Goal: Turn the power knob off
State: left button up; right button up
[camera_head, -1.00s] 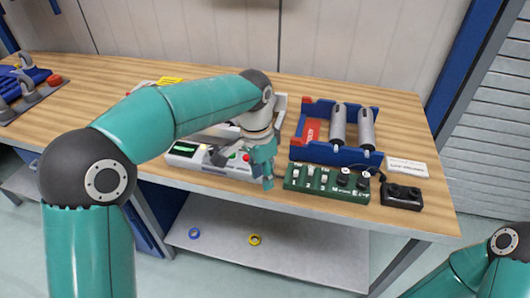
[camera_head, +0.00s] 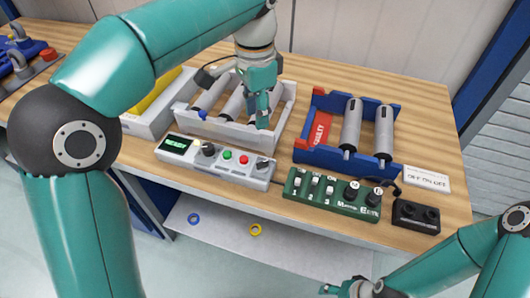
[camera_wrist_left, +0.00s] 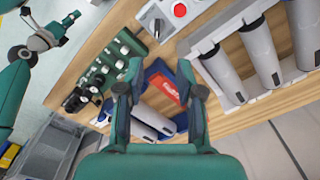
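A light grey control box (camera_head: 225,168) stands near the table's front edge, with a lit green display (camera_head: 175,144), a dark knob (camera_head: 208,149), green and red buttons, and a grey knob (camera_head: 262,163) at its right end. The grey knob also shows in the left wrist view (camera_wrist_left: 155,24). I cannot tell which knob is the power knob. My left gripper (camera_head: 262,118) is above the white tray, behind the box and apart from it. Its fingers (camera_wrist_left: 160,88) are spread and empty in the left wrist view.
A green switch box (camera_head: 330,207) with toggles and black knobs stands right of the control box. A small black box (camera_head: 415,216) is beside it. Behind are a white tray (camera_head: 285,115) and a blue tray (camera_head: 310,155) holding grey cylinders. A white label (camera_head: 427,179) lies at right.

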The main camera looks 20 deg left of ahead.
aim_at(262, 162)
pick_arm(q)
jog(key=f, duration=0.5)
jog(key=f+b, duration=0.1)
jog(key=f, duration=0.4)
jog(key=d+f, duration=0.1)
jog(key=f, duration=0.5)
jog(key=shift+w+f, duration=0.1)
jog(key=shift+w, duration=0.05)
